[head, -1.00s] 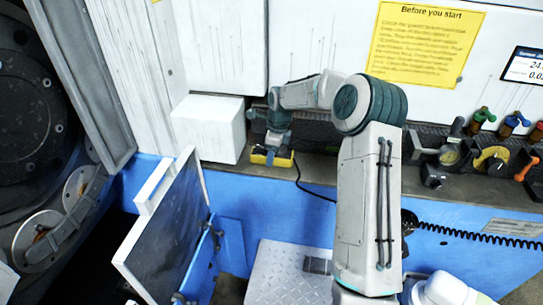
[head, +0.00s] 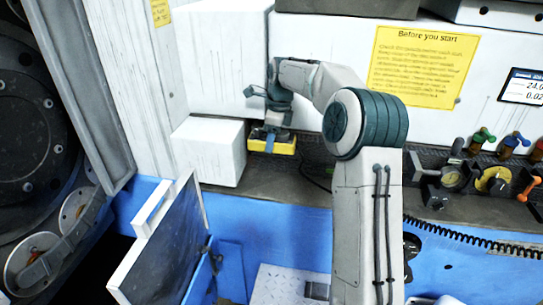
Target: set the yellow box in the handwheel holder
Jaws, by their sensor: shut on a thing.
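The yellow box (head: 284,148) is small and open-topped or dark on top; its inside is hard to make out. My gripper (head: 271,137) is shut on it from above, and fingers partly cover its front. The box is held above the dark shelf, just right of a white block. On the shelf at the right are round, wheel-like parts: a grey one (head: 453,178) and a yellow one (head: 493,180), with dark blocks around them. I cannot tell for sure which of these is the handwheel holder.
The white block (head: 208,152) stands close left of the yellow box. The dark shelf (head: 300,185) is mostly clear between the box and the parts at right. Coloured-handled valves (head: 515,140) stand behind those parts. An open panel door (head: 160,245) juts out at lower left.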

